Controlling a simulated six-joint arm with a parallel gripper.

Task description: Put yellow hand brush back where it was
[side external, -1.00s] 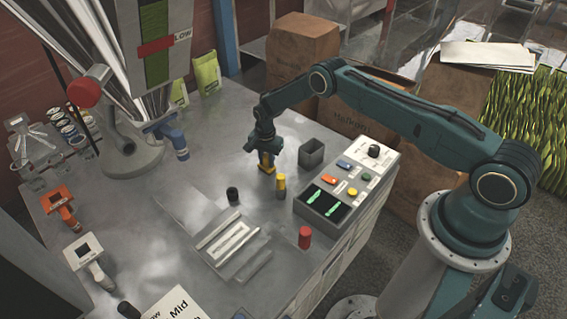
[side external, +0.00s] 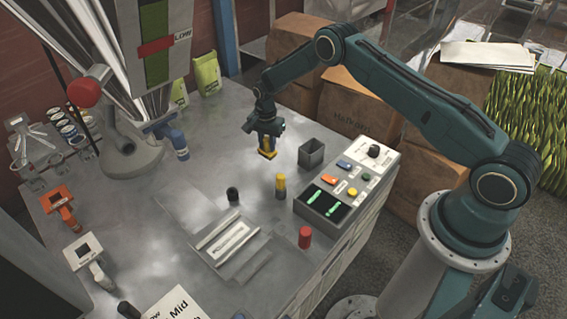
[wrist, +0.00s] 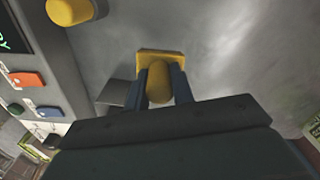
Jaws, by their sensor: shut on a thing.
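My gripper (side external: 267,146) is shut on the yellow hand brush (side external: 267,155) and points down above the metal table. In the wrist view the brush (wrist: 160,56) has a wide yellow edge beyond the fingertips and a rounded yellow part between the two blue-grey fingers (wrist: 160,84). The brush seems to be a little clear of the table, though the gap is hard to judge. Most of its underside is hidden.
A yellow-topped cylinder (side external: 280,187) stands close in front. A grey open box (side external: 311,153) and the control panel (side external: 338,204) are to the right. A black cylinder (side external: 233,194) and a shallow tray (side external: 232,238) lie nearer the camera.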

